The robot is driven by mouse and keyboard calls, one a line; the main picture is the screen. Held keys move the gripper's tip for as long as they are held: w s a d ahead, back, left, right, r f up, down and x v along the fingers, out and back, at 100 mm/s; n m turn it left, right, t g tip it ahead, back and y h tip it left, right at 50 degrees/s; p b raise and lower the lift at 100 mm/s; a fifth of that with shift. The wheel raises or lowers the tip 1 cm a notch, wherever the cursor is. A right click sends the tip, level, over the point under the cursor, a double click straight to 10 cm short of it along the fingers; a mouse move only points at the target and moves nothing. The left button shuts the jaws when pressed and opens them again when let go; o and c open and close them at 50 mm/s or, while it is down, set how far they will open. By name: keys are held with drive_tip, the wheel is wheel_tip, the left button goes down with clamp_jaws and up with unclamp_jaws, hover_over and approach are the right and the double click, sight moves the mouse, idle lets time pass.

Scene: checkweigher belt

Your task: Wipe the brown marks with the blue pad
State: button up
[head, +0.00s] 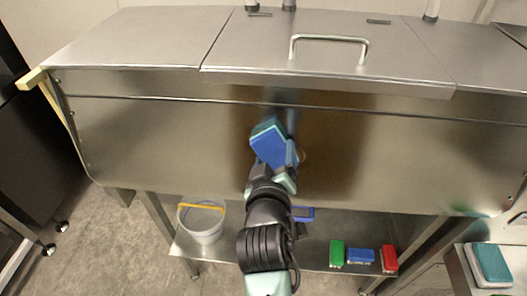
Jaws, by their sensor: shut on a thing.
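A blue pad (269,143) with a teal layer along its top is held up at the steel front panel (170,140). My gripper (274,168) is shut on it, with the arm reaching up from below. The pad seems to be at or very near the panel; I cannot tell whether it touches. A small faint yellowish-brown mark (303,154) shows on the panel just right of my gripper. A wider brownish tint around there may be reflection. The panel behind the pad and gripper is hidden.
A lower shelf holds a grey bucket (203,226) with a yellow handle, a blue item (303,213) partly behind my arm, and green (337,252), blue (361,256) and red (389,258) blocks. A teal-topped pad (490,264) lies at right. A handle (329,40) stands on the lid.

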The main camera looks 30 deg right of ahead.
sight(246, 147)
drive_tip(key=shift+s+d+p, duration=0.55)
drive_tip(key=shift+s+d, duration=0.15)
drive_tip(key=shift+d, duration=0.35)
drive_tip(key=shift+s+d+p, duration=0.55)
drive_tip(key=shift+s+d, duration=0.2)
drive_tip(key=shift+d, duration=0.35)
drive_tip(key=shift+s+d+p, duration=0.55)
drive_tip(key=shift+s+d, duration=0.15)
drive_tip(key=shift+d, duration=0.35)
drive_tip(key=shift+w+a, duration=0.5)
drive_tip(key=shift+a, duration=0.3)
drive_tip(key=shift+w+a, duration=0.5)
drive_tip(key=shift+a, duration=0.25)
drive_tip(key=shift+w+a+b, duration=0.7)
drive_tip(key=shift+w+a, duration=0.25)
drive_tip(key=shift+a, duration=0.5)
drive_tip(key=shift+w+a+b, duration=0.7)
drive_tip(key=shift+w+a, duration=0.3)
drive_tip(key=shift+a, duration=0.4)
drive_tip(key=shift+w+a+b, duration=0.7)
drive_tip(key=shift+w+a, duration=0.25)
drive_tip(key=shift+a, duration=0.5)
drive_tip(key=p+v, duration=0.1)
drive_tip(key=v, duration=0.5)
drive_tip(key=shift+p, duration=0.4)
drive_tip(key=shift+s, duration=0.1)
drive_tip(key=shift+p+v, duration=0.3)
drive_tip(key=shift+v, duration=1.15)
